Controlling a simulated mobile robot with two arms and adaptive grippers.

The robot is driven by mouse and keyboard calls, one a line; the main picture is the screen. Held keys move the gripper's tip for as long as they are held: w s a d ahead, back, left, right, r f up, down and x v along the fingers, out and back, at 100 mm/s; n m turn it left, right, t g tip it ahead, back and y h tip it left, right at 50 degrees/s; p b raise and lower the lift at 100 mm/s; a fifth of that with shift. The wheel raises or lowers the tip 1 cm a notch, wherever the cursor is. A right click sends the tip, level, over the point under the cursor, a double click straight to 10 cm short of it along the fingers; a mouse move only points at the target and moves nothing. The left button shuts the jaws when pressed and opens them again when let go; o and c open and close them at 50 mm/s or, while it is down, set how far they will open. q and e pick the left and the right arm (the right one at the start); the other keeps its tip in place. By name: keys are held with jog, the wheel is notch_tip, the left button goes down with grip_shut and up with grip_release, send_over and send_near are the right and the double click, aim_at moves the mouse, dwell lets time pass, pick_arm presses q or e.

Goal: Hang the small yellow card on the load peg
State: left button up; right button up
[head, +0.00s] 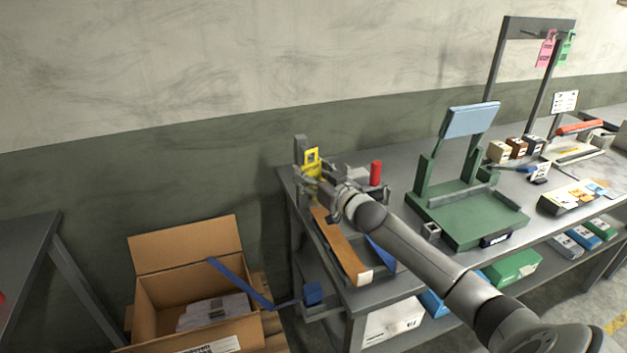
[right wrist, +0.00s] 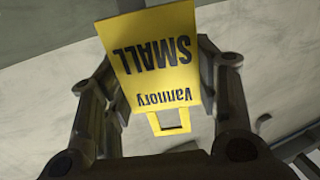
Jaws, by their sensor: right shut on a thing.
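The small yellow card (head: 312,156) is upright at the back left corner of the workbench, just above my right gripper (head: 322,177). In the right wrist view the card (right wrist: 158,62) sits between the two fingers of the right gripper (right wrist: 160,95), which is shut on it. Its face reads "SMALL" and "Vannory", upside down in that view, and a tab with a slot is at the lower end. A grey post (head: 300,150) stands right behind the card. I cannot make out which part is the load peg. My left gripper is not in view.
A red cylinder (head: 376,172) stands right of the gripper. A green stand with a blue plate (head: 470,120) is further right. Pink (head: 545,50) and green (head: 566,48) tags hang from a grey frame. An open cardboard box (head: 190,255) is below left.

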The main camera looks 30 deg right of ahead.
aim_at(299, 164)
jog(key=shift+w+d+f+b, duration=0.15)
jog(key=shift+w+b, duration=0.15)
jog(key=shift+w, duration=0.25)
jog(key=shift+w+d+r+b, duration=0.15)
jog(key=shift+w+b, duration=0.15)
jog(key=shift+w, duration=0.2)
jog(key=shift+w+d+f, duration=0.1)
jog(key=shift+w+f, duration=0.4)
jog(key=shift+w, duration=0.1)
jog(key=o, duration=0.8)
jog(key=shift+c, duration=0.2)
